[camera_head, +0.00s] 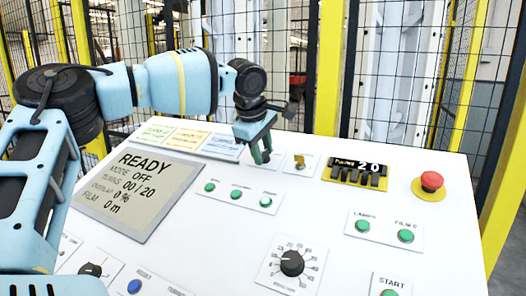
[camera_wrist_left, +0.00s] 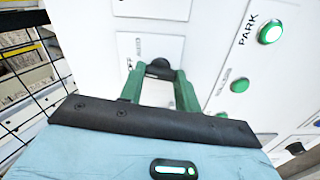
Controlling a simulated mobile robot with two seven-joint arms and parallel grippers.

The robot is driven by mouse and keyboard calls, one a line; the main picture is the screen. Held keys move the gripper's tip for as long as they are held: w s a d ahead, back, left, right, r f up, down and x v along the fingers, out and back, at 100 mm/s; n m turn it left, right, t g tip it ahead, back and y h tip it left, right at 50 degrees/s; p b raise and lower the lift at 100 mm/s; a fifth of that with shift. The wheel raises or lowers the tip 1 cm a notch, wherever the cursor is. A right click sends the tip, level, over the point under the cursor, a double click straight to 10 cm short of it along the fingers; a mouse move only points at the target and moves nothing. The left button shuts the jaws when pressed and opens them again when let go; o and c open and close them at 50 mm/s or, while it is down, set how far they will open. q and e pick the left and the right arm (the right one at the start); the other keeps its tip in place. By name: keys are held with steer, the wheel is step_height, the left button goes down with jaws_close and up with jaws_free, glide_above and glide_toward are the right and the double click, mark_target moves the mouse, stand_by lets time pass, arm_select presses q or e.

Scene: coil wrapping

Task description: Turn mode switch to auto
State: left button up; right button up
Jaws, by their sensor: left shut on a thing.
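My left gripper (camera_head: 262,156) reaches down to the upper part of the white control panel. In the left wrist view its two green fingers are on either side of a black switch knob (camera_wrist_left: 160,68) and are shut on it. In the head view the gripper hides the knob. The grey display (camera_head: 138,190) reads READY, MODE OFF, turns 00/20 and film 0 m. My right gripper is not in view.
A wire fence with yellow posts (camera_head: 328,68) stands behind.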

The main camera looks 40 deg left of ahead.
arm_select(q)
steer(key=m, duration=0.4)
steer(key=shift+m, duration=1.6)
steer(key=o, duration=1)
steer(key=shift+b+v, duration=0.35)
steer(key=shift+v, duration=3.55)
steer(key=shift+d+f, duration=0.1)
